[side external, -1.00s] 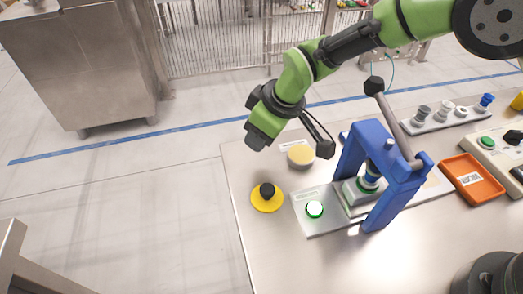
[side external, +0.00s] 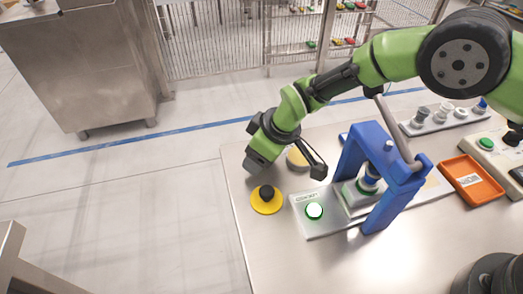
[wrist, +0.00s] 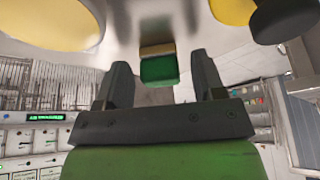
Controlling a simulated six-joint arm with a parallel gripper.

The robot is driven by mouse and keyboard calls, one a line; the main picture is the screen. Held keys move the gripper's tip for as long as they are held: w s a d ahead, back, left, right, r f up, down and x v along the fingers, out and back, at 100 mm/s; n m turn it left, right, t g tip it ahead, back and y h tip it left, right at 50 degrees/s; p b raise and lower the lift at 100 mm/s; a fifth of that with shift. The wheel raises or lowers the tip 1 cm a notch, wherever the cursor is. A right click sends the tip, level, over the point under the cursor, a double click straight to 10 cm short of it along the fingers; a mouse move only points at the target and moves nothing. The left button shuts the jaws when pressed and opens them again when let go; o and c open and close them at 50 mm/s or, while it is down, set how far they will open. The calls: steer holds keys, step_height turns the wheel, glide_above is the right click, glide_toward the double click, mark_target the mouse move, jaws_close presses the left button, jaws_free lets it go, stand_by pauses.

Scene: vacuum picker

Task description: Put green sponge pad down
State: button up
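The green sponge pad (wrist: 158,70) shows in the wrist view as a small block, green with a tan band along its far edge. It lies between the two fingers of my gripper (wrist: 158,60), with a gap visible on each side. The fingers stand apart. In the side view my gripper (side external: 256,162) is low over the left part of the steel table, behind the yellow disc with a black knob (side external: 266,200). I cannot make out the sponge there; the gripper may hide it. Whether it rests on the table I cannot tell.
A round yellow-topped dish (side external: 296,158) is close to the right of my gripper. An orange tray (side external: 472,180) lies beyond. The table's front is bare.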

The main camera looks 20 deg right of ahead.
steer(key=shift+s+d+r, duration=0.1)
steer(key=shift+r, duration=0.45)
steer(key=v, duration=1.1)
steer(key=shift+d, duration=0.1)
steer(key=s+d+r+m+t, duration=0.1)
steer(key=s+d+r+m, duration=0.2)
steer(key=d+r, duration=0.4)
steer(key=s+d+r+m+t, duration=0.1)
steer(key=s+d+r+m, duration=0.3)
steer(key=r, duration=0.5)
steer(key=s+d+r+m+t+h, duration=0.1)
steer(key=s+d+r+m+t, duration=0.1)
steer(key=s+d+m, duration=0.4)
steer(key=s+d+r, duration=0.1)
steer(key=s+d, duration=0.3)
steer(key=s, duration=0.4)
steer(key=shift+s, duration=0.3)
